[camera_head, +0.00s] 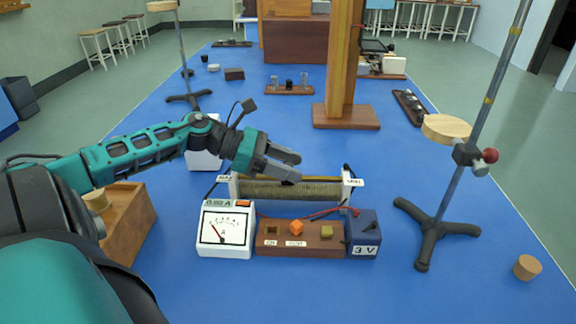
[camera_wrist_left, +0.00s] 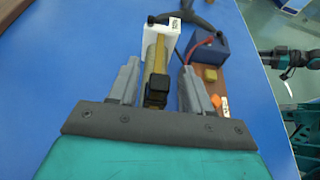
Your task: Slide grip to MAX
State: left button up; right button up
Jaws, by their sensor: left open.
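The rheostat's coil (camera_head: 290,190) lies across the blue bench, between a white end support marked MAX on the left and one marked MIN (camera_head: 352,182) on the right. My left gripper (camera_head: 294,168) is above the coil, pointing right along it, with its fingers apart. In the left wrist view the black slide grip (camera_wrist_left: 157,91) sits on the brass bar (camera_wrist_left: 158,58) between the open fingers (camera_wrist_left: 160,88); I see a gap on each side. In the head view the slide grip is hidden by my gripper. Part of my right arm (camera_wrist_left: 284,58) shows in the wrist view, its jaws unclear.
In front of the rheostat stand a white ammeter (camera_head: 226,230), a wooden switch board (camera_head: 298,240) and a blue 3 V battery box (camera_head: 364,235) with a red wire. A retort stand (camera_head: 437,228) is at right and a wooden box (camera_head: 130,225) at left.

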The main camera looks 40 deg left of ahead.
pick_arm(q)
jog(key=shift+c, duration=0.2)
grip_shut()
dwell(0.4)
